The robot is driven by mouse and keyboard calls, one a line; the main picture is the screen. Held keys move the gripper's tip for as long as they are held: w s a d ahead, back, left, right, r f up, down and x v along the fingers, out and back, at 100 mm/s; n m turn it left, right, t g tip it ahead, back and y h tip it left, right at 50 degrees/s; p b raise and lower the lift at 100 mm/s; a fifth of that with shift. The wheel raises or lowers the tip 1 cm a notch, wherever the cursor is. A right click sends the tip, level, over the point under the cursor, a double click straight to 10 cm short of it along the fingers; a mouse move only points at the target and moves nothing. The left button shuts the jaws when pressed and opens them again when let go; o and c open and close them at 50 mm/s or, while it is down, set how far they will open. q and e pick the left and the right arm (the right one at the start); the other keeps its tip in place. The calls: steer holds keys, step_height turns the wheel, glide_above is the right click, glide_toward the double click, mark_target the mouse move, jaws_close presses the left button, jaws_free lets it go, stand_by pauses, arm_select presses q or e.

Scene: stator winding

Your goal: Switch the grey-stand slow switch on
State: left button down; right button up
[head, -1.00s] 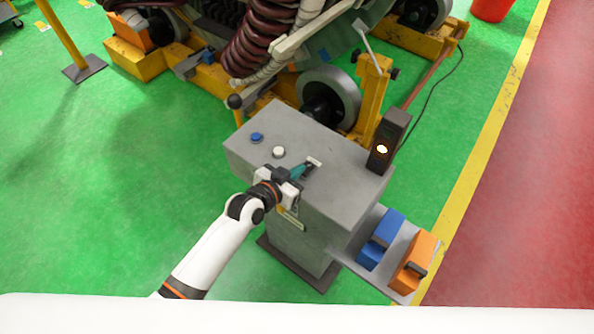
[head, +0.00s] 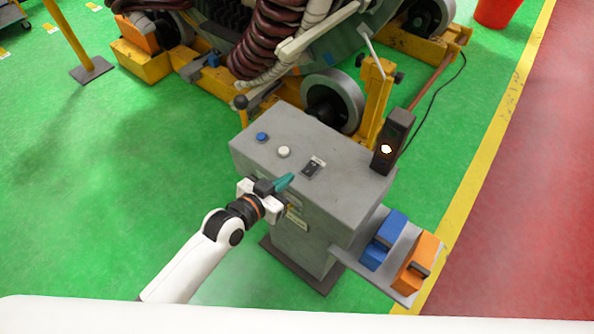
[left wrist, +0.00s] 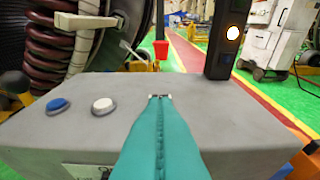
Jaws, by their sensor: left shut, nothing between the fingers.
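The grey stand (head: 335,165) stands in the middle of the head view. On its top are a blue button (head: 262,137), a white button (head: 284,152) and a small dark switch with a pale label (head: 312,167). My left gripper (head: 289,178) is shut and empty, its teal fingers at the near edge of the stand top, just short of the switch. In the left wrist view the teal fingers (left wrist: 160,135) point over the grey top and cover most of the switch. The switch position is too small to tell. My right gripper is not in view.
A dark post with a lit round lamp (head: 386,149) stands at the stand's right corner. A side shelf holds a blue block (head: 384,238) and an orange block (head: 418,262). Yellow machinery with a large wheel (head: 333,103) lies behind. Green floor is free on the left.

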arm_select(q)
steer(key=v, duration=0.3)
steer(key=shift+s+a+f, duration=0.25)
steer(key=shift+s+a, duration=0.1)
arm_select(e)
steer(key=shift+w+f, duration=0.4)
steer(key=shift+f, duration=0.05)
